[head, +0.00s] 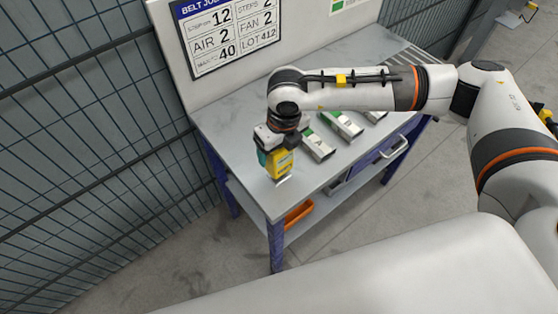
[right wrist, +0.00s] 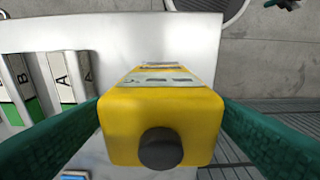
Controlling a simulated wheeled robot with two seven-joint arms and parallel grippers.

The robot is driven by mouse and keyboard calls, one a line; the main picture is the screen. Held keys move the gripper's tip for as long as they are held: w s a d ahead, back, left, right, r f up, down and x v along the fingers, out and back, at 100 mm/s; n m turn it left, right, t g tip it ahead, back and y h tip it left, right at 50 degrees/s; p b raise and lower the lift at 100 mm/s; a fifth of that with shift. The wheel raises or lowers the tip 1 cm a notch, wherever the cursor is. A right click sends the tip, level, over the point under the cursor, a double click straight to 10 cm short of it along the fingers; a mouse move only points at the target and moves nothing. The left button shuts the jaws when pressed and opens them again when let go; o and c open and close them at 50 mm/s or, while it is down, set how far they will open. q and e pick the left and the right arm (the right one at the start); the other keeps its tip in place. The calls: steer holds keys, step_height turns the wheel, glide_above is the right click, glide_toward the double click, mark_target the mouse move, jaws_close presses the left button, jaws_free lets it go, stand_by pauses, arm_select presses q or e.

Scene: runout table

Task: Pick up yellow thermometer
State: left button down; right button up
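The yellow thermometer (head: 281,164) is a boxy yellow body at the front left of the grey table (head: 231,132). In the right wrist view the thermometer (right wrist: 160,120) fills the middle, with a dark round knob on its near face and a grey label panel on top. My right gripper (head: 276,158) points down at it. Its teal fingers (right wrist: 161,112) lie against both sides of the yellow body, shut on it. Whether its lower end touches the table is hard to tell. My left gripper is not in view.
Several white-and-green boxes (head: 318,146) lie right of the thermometer. A sign board (head: 228,35) stands behind the table. An orange bin (head: 298,213) is on the lower shelf. Wire mesh fencing (head: 85,120) runs along the left. The table's back left is clear.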

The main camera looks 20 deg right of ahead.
steer(key=c, duration=0.9)
steer(key=shift+r, duration=0.1)
steer(key=shift+c, duration=0.2)
